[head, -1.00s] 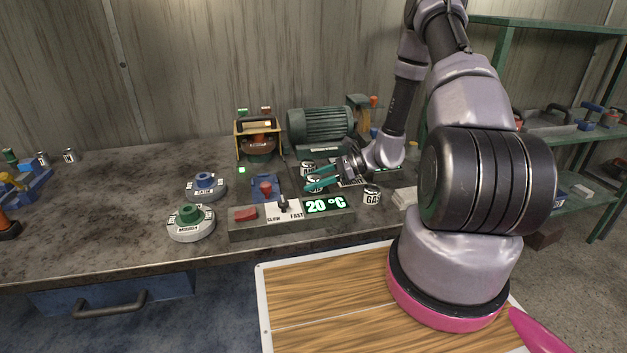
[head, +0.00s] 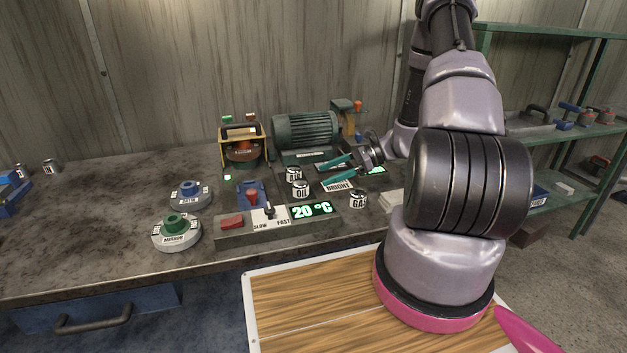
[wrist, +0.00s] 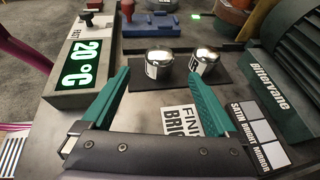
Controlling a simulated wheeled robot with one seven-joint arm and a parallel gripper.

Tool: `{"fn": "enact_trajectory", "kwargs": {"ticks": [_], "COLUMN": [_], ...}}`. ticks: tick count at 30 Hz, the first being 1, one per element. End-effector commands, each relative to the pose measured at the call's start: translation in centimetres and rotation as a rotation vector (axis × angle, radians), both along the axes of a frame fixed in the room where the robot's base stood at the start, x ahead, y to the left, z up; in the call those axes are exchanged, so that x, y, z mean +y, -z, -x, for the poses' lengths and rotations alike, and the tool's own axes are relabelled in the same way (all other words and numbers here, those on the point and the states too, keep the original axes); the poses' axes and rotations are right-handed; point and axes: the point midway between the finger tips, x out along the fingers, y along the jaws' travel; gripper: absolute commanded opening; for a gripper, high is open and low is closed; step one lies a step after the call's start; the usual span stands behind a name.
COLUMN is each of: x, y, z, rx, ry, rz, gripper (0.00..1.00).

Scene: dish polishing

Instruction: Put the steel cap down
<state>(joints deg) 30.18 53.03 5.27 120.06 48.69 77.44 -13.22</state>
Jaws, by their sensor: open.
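Two shiny steel caps with white labels stand side by side on a dark pad (wrist: 185,84) in the wrist view, the left cap (wrist: 160,65) and the right cap (wrist: 206,62). In the head view they read OIL (head: 300,190) and AIR (head: 294,174). A third cap, GAS (head: 358,201), stands apart on the bench to the right. My gripper (head: 322,177) is open and empty, with its teal fingers pointing at the OIL and AIR caps. In the wrist view the fingertips (wrist: 158,76) sit short of both caps, with a gap between.
A control box (head: 280,221) with a 20 °C display lies in front. A green motor (head: 306,130) and a yellow-framed machine (head: 243,147) stand behind. Two round discs, SATIN (head: 190,194) and MIRROR (head: 176,232), lie left. A BRIGHT card (head: 338,186) lies under the gripper.

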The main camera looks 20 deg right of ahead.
Motion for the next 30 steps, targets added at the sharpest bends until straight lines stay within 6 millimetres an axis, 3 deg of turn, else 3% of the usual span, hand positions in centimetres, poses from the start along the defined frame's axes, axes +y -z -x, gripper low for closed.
{"fn": "enact_trajectory", "kwargs": {"ticks": [6,10,13,20,30], "x": [-1.8,-1.9,-1.6,0.3,2.9], "y": [-0.7,-1.0,-2.3,-10.3,-22.2], "z": [0.3,0.4,0.4,1.9,7.3], "rx": [0.001,-0.002,-0.025,-0.184,-0.492], "ry": [0.000,-0.004,-0.037,-0.248,-0.556], "rz": [0.000,0.003,0.033,0.240,0.627], "gripper": [0.93,0.93,0.93,0.93,0.93]}}
